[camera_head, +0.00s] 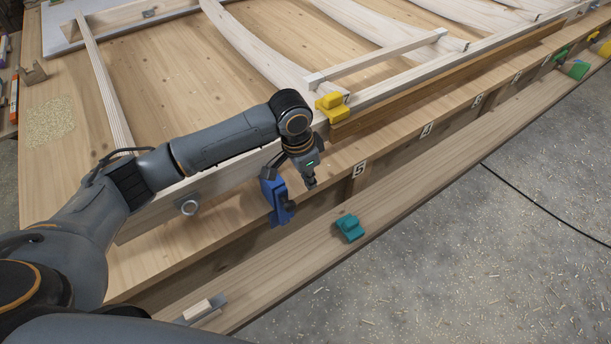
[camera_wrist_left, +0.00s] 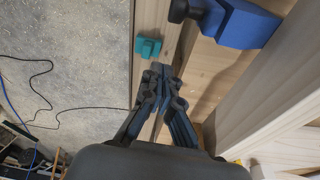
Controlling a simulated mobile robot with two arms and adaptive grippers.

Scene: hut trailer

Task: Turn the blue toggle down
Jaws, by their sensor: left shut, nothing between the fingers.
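The blue toggle (camera_head: 275,198) is mounted at the edge of the wooden workbench, with a dark knob on its lower right. It also shows at the top right of the left wrist view (camera_wrist_left: 247,25), with its dark knob (camera_wrist_left: 179,10) pointing left. My left gripper (camera_head: 310,183) is just right of the toggle in the head view, pointing down, apart from it as far as I can tell. In the wrist view its fingertips (camera_wrist_left: 161,70) are together with nothing between them. My right gripper is not in view.
A teal clamp piece (camera_head: 349,227) sits on the lower ledge (camera_head: 300,258). A yellow clamp (camera_head: 334,107) stands on the bench by a wooden frame with curved pale ribs. Numbered labels line the bench edge. Open floor (camera_head: 480,230) lies to the right, crossed by a cable.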

